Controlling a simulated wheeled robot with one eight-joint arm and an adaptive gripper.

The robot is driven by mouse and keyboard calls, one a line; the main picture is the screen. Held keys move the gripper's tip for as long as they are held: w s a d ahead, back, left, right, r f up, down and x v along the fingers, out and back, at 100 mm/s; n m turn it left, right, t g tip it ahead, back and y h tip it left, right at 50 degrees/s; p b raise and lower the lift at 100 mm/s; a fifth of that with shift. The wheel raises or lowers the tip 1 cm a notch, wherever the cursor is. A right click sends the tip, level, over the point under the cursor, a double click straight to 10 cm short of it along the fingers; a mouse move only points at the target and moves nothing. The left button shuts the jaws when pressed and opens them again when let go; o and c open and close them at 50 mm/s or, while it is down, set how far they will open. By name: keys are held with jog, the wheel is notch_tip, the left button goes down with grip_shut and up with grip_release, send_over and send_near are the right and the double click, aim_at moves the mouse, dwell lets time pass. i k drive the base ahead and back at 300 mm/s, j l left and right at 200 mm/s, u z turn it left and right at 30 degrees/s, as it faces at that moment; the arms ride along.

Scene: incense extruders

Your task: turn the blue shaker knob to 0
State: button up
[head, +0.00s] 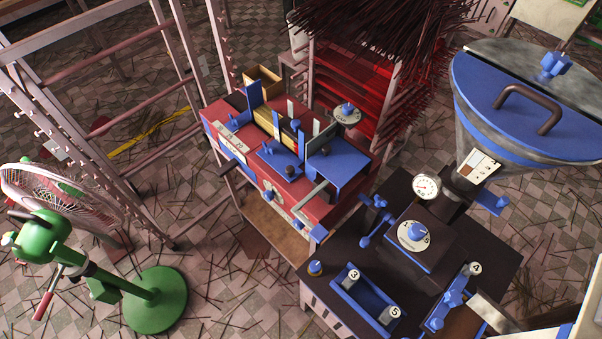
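Several blue knobs are in the head view, and I cannot tell for certain which is the shaker knob. One blue knob (347,108) sits on a round white dial at the back right of the red machine (333,207). Smaller blue knobs, including a left one (269,195) and a right one (299,222), are on its front face beside white scales. Another blue knob (416,231) sits on a white dial on top of the black machine (480,245). The dial numbers are too small to read surely. My gripper is not in view.
A green fan (150,300) stands at the left and a pink rack (65,105) behind it. A large blue-lidded hopper (560,110) rises at the right. Dark incense sticks (375,30) overhang the back. Thin sticks litter the checkered floor. Numbered cylinders sit on the black machine.

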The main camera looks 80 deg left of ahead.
aim_at(268, 194)
jog(key=u, duration=2.8)
